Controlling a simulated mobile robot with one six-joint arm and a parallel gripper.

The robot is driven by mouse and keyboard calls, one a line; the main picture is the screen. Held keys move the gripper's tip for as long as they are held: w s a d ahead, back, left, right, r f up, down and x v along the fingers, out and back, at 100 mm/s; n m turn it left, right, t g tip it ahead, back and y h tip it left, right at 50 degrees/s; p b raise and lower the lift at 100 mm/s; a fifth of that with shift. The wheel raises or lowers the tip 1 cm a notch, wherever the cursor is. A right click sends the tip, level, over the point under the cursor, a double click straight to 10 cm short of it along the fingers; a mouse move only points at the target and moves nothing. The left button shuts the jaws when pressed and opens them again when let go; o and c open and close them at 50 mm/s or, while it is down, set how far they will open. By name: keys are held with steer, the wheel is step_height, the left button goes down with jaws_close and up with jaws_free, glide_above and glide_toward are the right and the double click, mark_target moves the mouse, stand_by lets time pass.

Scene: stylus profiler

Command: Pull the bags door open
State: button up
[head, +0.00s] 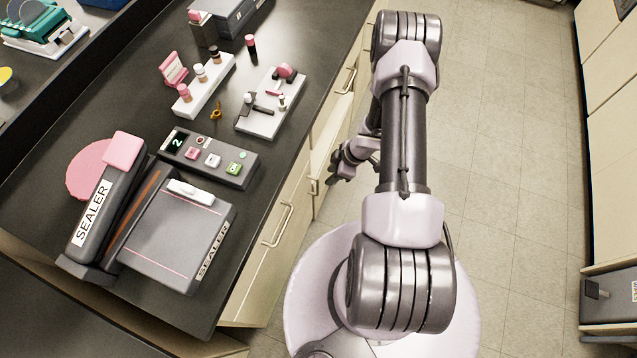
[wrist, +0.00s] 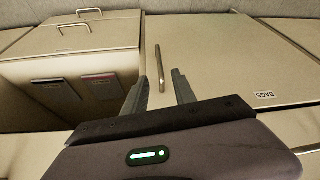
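The bags door (wrist: 215,60) is a beige cabinet panel with a "BAGS" label at its right, and it looks shut in the wrist view. Its slim metal bar handle (wrist: 158,66) is near the panel's left edge. My gripper (wrist: 160,90) is open and empty, its two dark fingers apart. The handle shows in the gap between the fingertips, a little beyond them; I see no contact. In the head view my gripper (head: 342,172) is low beside the bench's cabinet fronts, partly hidden by my arm. The "BAGS" label cannot be made out there.
Left of the door is a recess with two labelled packets (wrist: 55,92) and drawer fronts with bar handles (wrist: 75,28). The black benchtop (head: 150,115) carries a sealer (head: 170,240), a control box (head: 210,160) and small tools. The tiled floor (head: 510,180) to the right is clear.

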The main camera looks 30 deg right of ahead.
steer(key=b, duration=0.4)
glide_toward(318, 194)
steer(key=w+a+f, duration=0.2)
steer(key=f, duration=0.1)
steer(key=w+a+f, duration=0.1)
steer(key=shift+f, duration=0.35)
jaws_close()
stand_by(0.6)
